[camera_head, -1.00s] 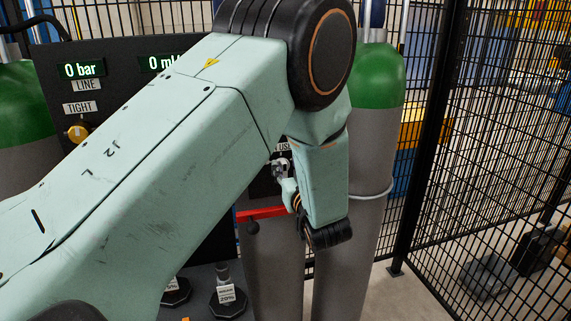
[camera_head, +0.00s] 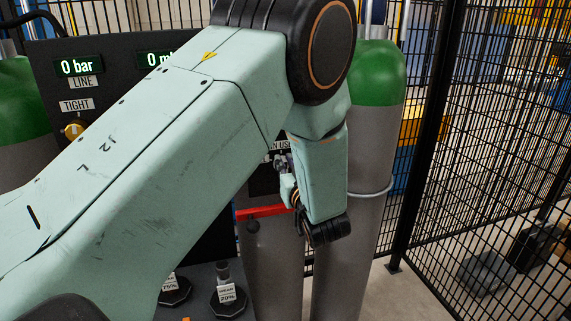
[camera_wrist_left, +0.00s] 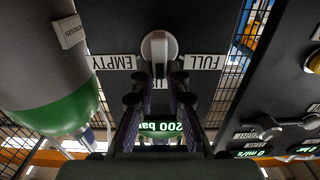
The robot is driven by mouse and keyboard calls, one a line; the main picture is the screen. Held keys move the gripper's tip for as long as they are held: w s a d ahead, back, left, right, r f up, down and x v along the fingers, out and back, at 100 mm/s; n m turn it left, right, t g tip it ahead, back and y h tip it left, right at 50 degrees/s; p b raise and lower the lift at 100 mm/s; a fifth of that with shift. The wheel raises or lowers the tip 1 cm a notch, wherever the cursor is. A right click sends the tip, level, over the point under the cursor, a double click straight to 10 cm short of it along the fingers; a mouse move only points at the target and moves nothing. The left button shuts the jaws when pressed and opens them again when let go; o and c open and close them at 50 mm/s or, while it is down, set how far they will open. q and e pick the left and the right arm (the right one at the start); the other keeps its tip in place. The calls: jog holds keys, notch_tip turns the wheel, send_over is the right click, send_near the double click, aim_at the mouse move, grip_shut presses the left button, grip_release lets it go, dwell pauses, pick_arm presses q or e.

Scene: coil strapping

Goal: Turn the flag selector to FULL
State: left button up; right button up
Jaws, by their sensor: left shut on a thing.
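The flag selector (camera_wrist_left: 159,48) is a pale round knob with a bar on the dark panel, shown in the left wrist view. The EMPTY label (camera_wrist_left: 114,62) is on its left there and the FULL label (camera_wrist_left: 204,62) on its right. My left gripper (camera_wrist_left: 161,76) is shut on the selector's bar, which points down toward me in that view, between the two labels. The fingers mostly hide the label behind them. In the head view my left gripper (camera_head: 285,165) is small, just under the IN USE label (camera_head: 281,146), and my wrist partly covers it. My right gripper is in neither view.
Green-topped grey cylinders (camera_head: 375,80) stand close to the panel. A red bar (camera_head: 262,212) with a dark knob lies just below my left gripper. Black mesh fencing (camera_head: 490,150) closes off the right side. The displays read 0 bar and, in the wrist view, 200 bar (camera_wrist_left: 160,127).

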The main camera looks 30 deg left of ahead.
pick_arm(q)
jog(key=shift+f, duration=0.15)
grip_shut()
jog(key=shift+s, duration=0.1)
jog(key=shift+s+a+f+n+b, duration=0.2)
jog(key=shift+n+b, duration=1.6)
jog(key=shift+n, duration=0.35)
jog(key=shift+s+a+f+n+b, duration=0.15)
jog(key=shift+s+f+n+b, duration=0.05)
jog(key=shift+n+b, duration=1.8)
jog(key=shift+s+a+f+n+b, duration=0.2)
jog(key=shift+n+b, duration=1.4)
jog(key=shift+n, duration=0.75)
